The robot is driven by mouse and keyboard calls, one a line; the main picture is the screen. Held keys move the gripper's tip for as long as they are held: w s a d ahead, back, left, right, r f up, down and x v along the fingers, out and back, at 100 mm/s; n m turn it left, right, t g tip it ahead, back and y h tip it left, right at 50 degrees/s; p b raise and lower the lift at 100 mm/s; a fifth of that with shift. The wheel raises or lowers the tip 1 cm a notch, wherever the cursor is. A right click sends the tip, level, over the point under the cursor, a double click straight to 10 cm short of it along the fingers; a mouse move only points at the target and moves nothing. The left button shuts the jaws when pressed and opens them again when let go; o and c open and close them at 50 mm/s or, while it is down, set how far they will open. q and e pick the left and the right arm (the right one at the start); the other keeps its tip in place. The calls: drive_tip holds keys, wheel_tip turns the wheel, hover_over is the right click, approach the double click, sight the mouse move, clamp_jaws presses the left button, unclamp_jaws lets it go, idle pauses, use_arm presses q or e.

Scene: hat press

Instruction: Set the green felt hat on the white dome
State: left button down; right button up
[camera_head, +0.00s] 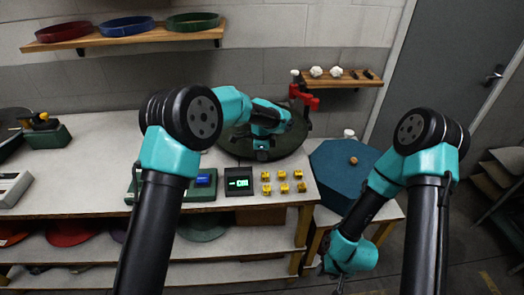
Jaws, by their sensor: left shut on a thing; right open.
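The green felt hat (236,147) shows as a wide, dark green round shape at the back of the bench, by the red-tipped press (305,98). My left arm reaches across it and covers much of it. My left gripper (262,152) is shut on the hat at its near side. The fingertips are small and partly hidden by the arm. I cannot make out the white dome; the hat and arm cover that area. My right gripper (340,278) is open and empty, low beside the bench at the right, pointing down.
A blue hexagonal box (340,182) with a wooden knob stands right of the bench. The bench's left middle (95,160) is clear.

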use_arm(q)
drive_tip(key=shift+f, duration=1.4)
idle(0.4)
drive_tip(key=c, duration=1.2)
unclamp_jaws()
drive_tip(key=shift+o, duration=0.2)
drive_tip(key=shift+r, duration=0.1)
wheel_tip(320, 180, up, 17)
drive_tip(key=shift+r, duration=0.15)
drive_tip(key=shift+a, duration=0.1)
